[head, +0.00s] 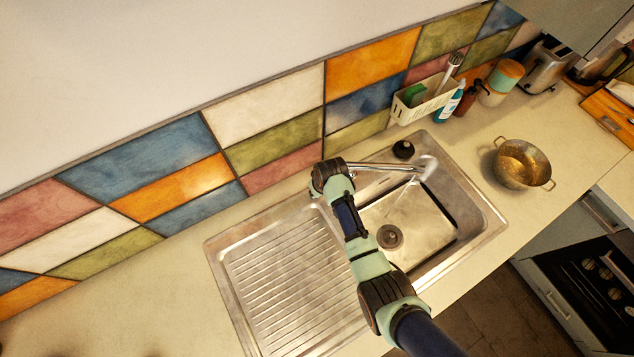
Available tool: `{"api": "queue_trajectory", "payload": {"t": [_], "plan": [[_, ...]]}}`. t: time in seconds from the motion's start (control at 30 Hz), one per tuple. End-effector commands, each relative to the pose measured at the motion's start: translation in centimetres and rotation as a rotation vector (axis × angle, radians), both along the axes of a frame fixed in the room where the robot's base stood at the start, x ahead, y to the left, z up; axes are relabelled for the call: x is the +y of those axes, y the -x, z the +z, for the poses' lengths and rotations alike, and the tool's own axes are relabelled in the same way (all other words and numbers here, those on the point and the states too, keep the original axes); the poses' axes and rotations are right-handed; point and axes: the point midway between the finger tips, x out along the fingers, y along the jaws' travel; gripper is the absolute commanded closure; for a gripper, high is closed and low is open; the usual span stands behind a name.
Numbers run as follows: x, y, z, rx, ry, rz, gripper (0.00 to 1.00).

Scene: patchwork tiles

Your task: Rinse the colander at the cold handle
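The brass-coloured colander (522,165) with two side handles stands upright on the counter, right of the sink and apart from my arm. The metal sink (470,196) has a basin with a round drain and a ribbed drainboard on its left. The tap spout (385,167) reaches right over the basin, and a pale streak like running water falls from its end. My arm crosses the sink from the lower right, and its end is at the tap's base. My gripper (322,196) is mostly hidden by my wrist; its fingers cannot be made out. No tap handle can be clearly seen there.
A round black object (403,149) sits behind the basin. A cream caddy (425,104) with a green sponge and a brush stands by the wall, beside bottles (450,106), a canister and a toaster (544,67). The counter left of the drainboard is clear.

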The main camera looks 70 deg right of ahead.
Motion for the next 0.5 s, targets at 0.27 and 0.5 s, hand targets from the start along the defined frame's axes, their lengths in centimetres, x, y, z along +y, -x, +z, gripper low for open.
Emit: {"api": "queue_trajectory", "payload": {"t": [0.27, 0.5], "plan": [[-0.05, -0.03, 0.12, -0.005, 0.004, 0.0, 1.0], [-0.04, -0.02, 0.08, -0.005, 0.004, 0.0, 0.48]]}}
